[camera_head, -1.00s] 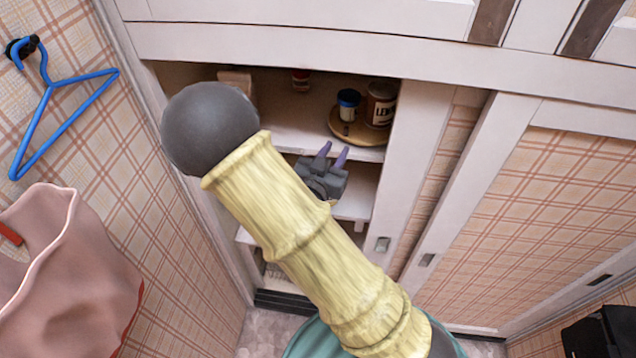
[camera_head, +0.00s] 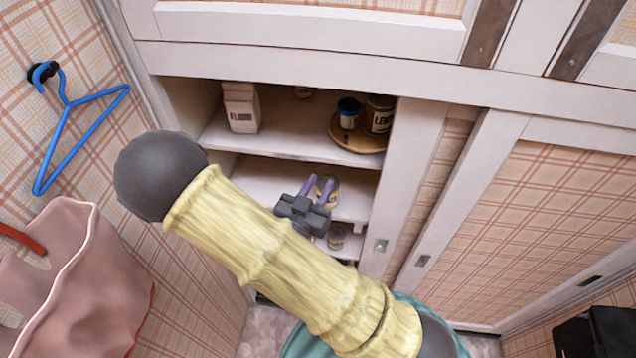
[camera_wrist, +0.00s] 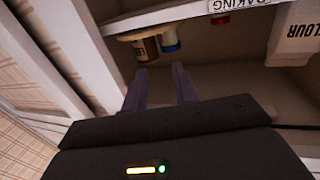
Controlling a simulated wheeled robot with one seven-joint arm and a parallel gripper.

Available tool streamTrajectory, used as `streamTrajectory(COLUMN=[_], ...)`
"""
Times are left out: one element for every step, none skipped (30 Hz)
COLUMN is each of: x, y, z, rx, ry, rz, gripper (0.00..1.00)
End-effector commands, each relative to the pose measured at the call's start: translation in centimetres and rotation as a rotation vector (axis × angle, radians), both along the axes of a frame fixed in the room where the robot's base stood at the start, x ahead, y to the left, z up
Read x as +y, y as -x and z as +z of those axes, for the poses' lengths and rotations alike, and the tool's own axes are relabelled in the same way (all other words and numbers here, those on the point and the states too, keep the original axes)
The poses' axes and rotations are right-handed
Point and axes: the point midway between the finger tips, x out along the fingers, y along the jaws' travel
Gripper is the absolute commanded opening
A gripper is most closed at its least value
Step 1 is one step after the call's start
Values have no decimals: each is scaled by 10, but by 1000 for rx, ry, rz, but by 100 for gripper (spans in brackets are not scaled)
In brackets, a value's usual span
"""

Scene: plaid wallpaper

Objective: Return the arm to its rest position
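My gripper (camera_head: 318,185) is in front of the open cupboard, at about the height of its middle shelf in the head view. Its two purple fingers stand apart with nothing between them. In the wrist view the gripper (camera_wrist: 160,88) also shows open and empty, pointing into the cupboard. A can on the middle shelf shows behind the fingers in the head view. My arm crosses the middle of the head view and hides part of the lower cupboard.
The upper shelf (camera_head: 290,142) holds a carton (camera_head: 241,108) and a round wooden tray (camera_head: 352,143) with a blue-lidded jar (camera_head: 347,113) and a brown can (camera_head: 379,115). A blue hanger (camera_head: 60,140) and a pink bag (camera_head: 75,285) hang on the left wall. A sliding door (camera_head: 530,200) stands right.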

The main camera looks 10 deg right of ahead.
Motion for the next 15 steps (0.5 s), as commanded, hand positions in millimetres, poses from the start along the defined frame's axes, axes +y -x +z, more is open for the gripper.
streamTrajectory(x=[0,0,-1,-1,-1,-1,-1,-2,-2,-2,-2,-2,-2,-3,-4], y=[0,0,0,0,0,0,0,0,0,0,0,0,-1,-1,-3], z=[-1,-1,-1,-1,-1,-1,-1,0,0,0,0,-1,-1,-2,-4], rx=[0,0,0,0,0,0,0,0,0,0,0,1,4,9,22], ry=[0,0,0,0,0,0,0,0,0,0,0,-2,-5,-11,-24], rz=[0,-1,-1,-2,-2,-3,-3,-4,-4,-4,-4,-4,-5,-6,-7], gripper=[28,28,28,28,28,28,28,28,28,28,28,28,28,28,28])
